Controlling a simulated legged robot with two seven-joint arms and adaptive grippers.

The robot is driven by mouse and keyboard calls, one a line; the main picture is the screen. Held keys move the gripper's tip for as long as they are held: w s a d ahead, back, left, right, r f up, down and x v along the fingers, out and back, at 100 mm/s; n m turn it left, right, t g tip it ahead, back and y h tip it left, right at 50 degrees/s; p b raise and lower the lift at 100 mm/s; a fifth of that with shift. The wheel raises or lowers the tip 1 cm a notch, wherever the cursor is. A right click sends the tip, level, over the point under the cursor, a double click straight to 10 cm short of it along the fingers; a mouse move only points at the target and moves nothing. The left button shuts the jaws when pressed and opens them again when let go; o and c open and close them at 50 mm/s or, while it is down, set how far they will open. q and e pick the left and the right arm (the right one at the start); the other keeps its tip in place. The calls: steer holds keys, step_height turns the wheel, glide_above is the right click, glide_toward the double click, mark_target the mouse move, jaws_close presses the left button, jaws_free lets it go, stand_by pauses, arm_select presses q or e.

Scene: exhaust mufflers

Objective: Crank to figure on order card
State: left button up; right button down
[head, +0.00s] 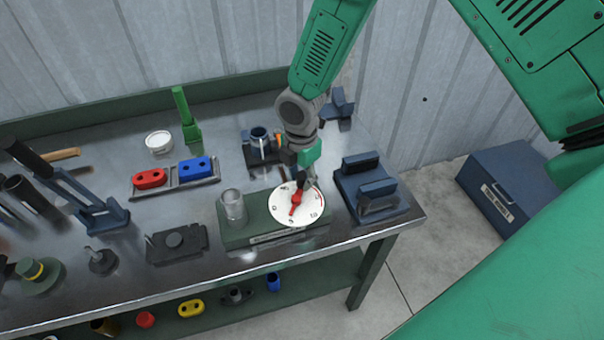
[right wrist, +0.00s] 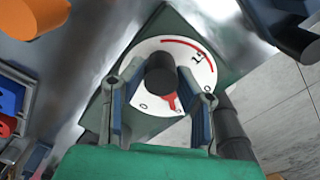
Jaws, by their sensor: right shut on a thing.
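A white round dial (head: 308,207) with black figures sits on a green base (head: 245,238) near the bench's front right. A red pointer (head: 294,206) lies over the dial face and points roughly towards the 5. My right gripper (head: 304,172) comes down from above over the dial. In the right wrist view its fingers (right wrist: 160,88) stand on both sides of a dark round knob (right wrist: 160,73) and are shut on it. The red pointer (right wrist: 171,102) shows just below the knob. The gripper hides part of the dial. I cannot make out an order card. My left gripper is not in view.
A clear cylinder (head: 233,207) stands on the base left of the dial. A blue-grey cradle (head: 372,190) is close on the right. A tray (head: 175,186) with red and blue parts lies to the left. A blue box (head: 500,190) stands on the floor.

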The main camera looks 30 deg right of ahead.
mark_target(300, 173)
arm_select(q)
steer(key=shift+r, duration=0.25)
arm_select(e)
steer(key=shift+w+r+n, duration=0.1)
steer(key=shift+w+n, duration=0.2)
steer(key=shift+n, duration=0.1)
steer(key=c, duration=1.3)
jaws_free()
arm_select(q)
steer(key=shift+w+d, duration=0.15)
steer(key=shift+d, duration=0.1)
arm_select(e)
steer(key=shift+o, duration=0.2)
steer(key=shift+w+d, duration=0.1)
steer(key=shift+d, duration=0.05)
step_height(300, 173, up, 10)
steer(key=shift+r, duration=0.2)
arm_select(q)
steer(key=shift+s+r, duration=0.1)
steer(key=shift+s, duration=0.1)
arm_select(e)
steer(key=shift+d+r, duration=0.1)
steer(key=shift+r, duration=0.45)
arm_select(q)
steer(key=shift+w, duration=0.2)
